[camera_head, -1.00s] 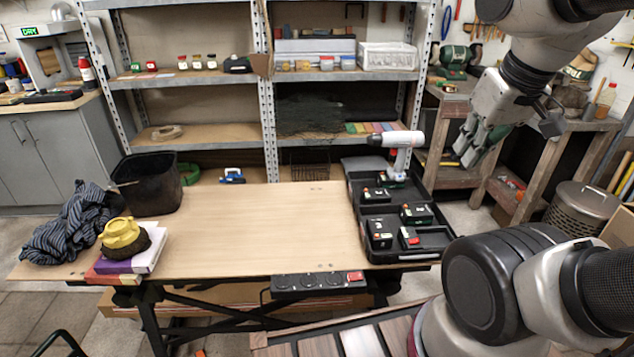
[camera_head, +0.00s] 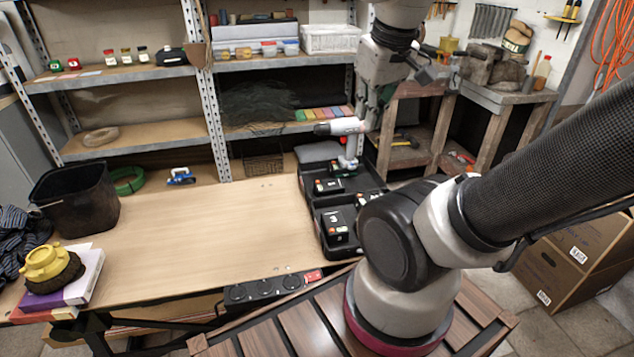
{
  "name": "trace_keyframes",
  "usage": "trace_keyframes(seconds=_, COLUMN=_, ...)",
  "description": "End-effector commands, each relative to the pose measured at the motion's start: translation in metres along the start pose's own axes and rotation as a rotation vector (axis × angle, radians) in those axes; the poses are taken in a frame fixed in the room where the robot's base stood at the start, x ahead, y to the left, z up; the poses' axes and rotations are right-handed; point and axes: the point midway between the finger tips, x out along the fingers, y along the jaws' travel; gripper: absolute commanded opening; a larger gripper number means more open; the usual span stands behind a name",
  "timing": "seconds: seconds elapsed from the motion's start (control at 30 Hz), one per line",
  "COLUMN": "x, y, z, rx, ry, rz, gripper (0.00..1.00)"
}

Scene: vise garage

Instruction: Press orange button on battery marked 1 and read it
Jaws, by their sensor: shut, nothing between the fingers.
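Several black batteries stand in a black tray (camera_head: 374,178) at the right end of the wooden table. One battery (camera_head: 328,187) lies toward the back left, and one (camera_head: 336,228) is at the front left with a small red-orange patch on top. Another battery (camera_head: 361,200) is partly hidden by my arm. The labels are too small to tell which is marked 1. My gripper (camera_head: 371,122) is shut and empty, above the back of the tray and close to the white drill (camera_head: 340,127). I cannot tell whether it touches the drill. My arm hides the tray's front right.
The drill stands upright at the tray's back. A power strip (camera_head: 265,289) runs along the table's front edge. A black bin (camera_head: 76,199) and a yellow object (camera_head: 46,262) on books stand at the left. The table's middle is clear.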

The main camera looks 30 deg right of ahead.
Motion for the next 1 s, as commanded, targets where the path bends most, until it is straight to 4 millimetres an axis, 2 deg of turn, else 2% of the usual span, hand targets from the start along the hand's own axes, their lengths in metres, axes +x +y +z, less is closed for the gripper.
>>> trace_keyframes(seconds=0.17, x=0.032, y=0.025, z=-0.050, rx=-0.092, ry=-0.180, rz=0.136, gripper=0.00)
trace_keyframes(seconds=0.27, x=0.061, y=0.038, z=-0.084, rx=-0.168, ry=-0.280, rz=0.225, gripper=0.00)
trace_keyframes(seconds=0.37, x=0.097, y=0.047, z=-0.116, rx=-0.252, ry=-0.373, rz=0.308, gripper=0.00)
trace_keyframes(seconds=0.5, x=0.159, y=0.053, z=-0.155, rx=-0.386, ry=-0.486, rz=0.414, gripper=0.00)
trace_keyframes(seconds=0.7, x=0.249, y=0.051, z=-0.187, rx=-0.565, ry=-0.597, rz=0.520, gripper=0.00)
trace_keyframes(seconds=0.8, x=0.281, y=0.049, z=-0.193, rx=-0.626, ry=-0.627, rz=0.550, gripper=0.00)
trace_keyframes(seconds=0.9, x=0.299, y=0.048, z=-0.196, rx=-0.664, ry=-0.642, rz=0.567, gripper=0.00)
trace_keyframes(seconds=1.0, x=0.307, y=0.047, z=-0.197, rx=-0.677, ry=-0.647, rz=0.574, gripper=0.00)
